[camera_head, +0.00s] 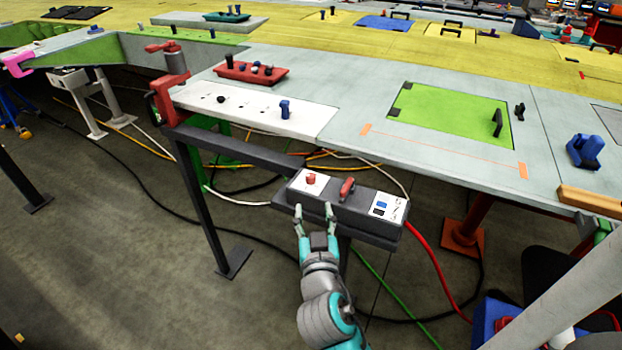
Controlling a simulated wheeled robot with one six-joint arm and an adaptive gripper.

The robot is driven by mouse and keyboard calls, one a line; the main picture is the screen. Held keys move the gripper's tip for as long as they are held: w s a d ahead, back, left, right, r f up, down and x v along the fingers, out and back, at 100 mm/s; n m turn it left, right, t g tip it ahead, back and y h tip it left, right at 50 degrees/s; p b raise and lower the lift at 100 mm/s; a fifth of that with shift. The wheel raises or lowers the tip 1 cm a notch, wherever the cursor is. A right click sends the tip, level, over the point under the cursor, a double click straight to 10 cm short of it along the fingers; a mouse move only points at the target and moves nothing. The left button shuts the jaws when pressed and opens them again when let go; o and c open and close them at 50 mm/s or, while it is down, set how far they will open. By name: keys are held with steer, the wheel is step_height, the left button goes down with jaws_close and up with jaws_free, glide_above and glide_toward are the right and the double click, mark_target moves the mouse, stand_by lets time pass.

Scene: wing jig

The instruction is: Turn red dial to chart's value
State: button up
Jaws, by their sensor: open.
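A dark grey control box (341,209) is mounted below the front edge of the wing panel. On its top left is a white plate with a round red dial (311,179). A red lever-like handle (347,187) stands to the right of the dial. A white chart label (388,206) with blue and dark marks is at the box's right end; its values are too small to read. My gripper (314,213) is open and empty just in front of the box, below the dial and apart from it. The dial's pointer setting cannot be made out.
The wing panel (360,115) lies behind and above the box, with a red tray (250,73) of small parts and a red clamp (170,85) at left. A red cable (430,262) hangs right of the box. A pale diagonal beam (560,290) stands at lower right.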

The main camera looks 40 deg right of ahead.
mark_target(311, 179)
steer(key=x, duration=1.1)
steer(key=shift+d+r, duration=0.1)
steer(key=shift+r, duration=0.1)
jaws_close()
